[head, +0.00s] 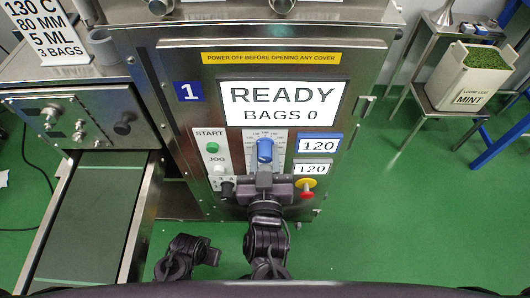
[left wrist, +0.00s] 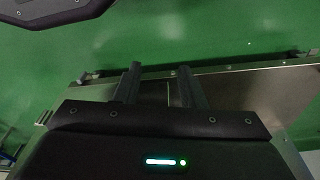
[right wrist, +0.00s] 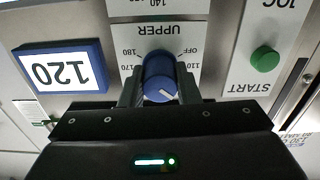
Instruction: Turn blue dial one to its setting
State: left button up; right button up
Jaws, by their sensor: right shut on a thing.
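The blue dial (head: 264,150) is on the front panel of the machine marked 1, below the READY, BAGS 0 screen (head: 268,106). In the right wrist view, upside down, the dial (right wrist: 160,80) sits under the word UPPER on a numbered scale, with a white pointer line on its face. My right gripper (right wrist: 159,92) has one finger on each side of the dial, shut on it. The blue-framed display (head: 319,145) reads 120. My left gripper (left wrist: 158,70) is empty, its fingers apart, away from the dial, over green floor and a metal panel.
A red-and-yellow stop knob (head: 306,185) is right of my right gripper. A green START button (head: 212,147) is left of the dial. A sign (head: 45,30) reads 130 C. A MINT bin (head: 470,78) stands far right.

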pick_arm(q)
jog(key=shift+s+a+f+p, duration=0.2)
jog(key=shift+f, duration=0.5)
jog(key=shift+s+a+f+p, duration=0.15)
jog(key=shift+f+p, duration=0.05)
jog(key=shift+f, duration=0.45)
pick_arm(e)
jog(key=shift+m, duration=1.8)
jog(key=o, duration=1)
pick_arm(q)
jog(key=shift+s+a+f, duration=0.15)
jog(key=shift+s+f, duration=0.15)
jog(key=shift+f, duration=0.2)
pick_arm(e)
jog(key=s, duration=0.8)
pick_arm(q)
jog(key=shift+w, duration=0.1)
pick_arm(e)
jog(key=shift+w, duration=0.1)
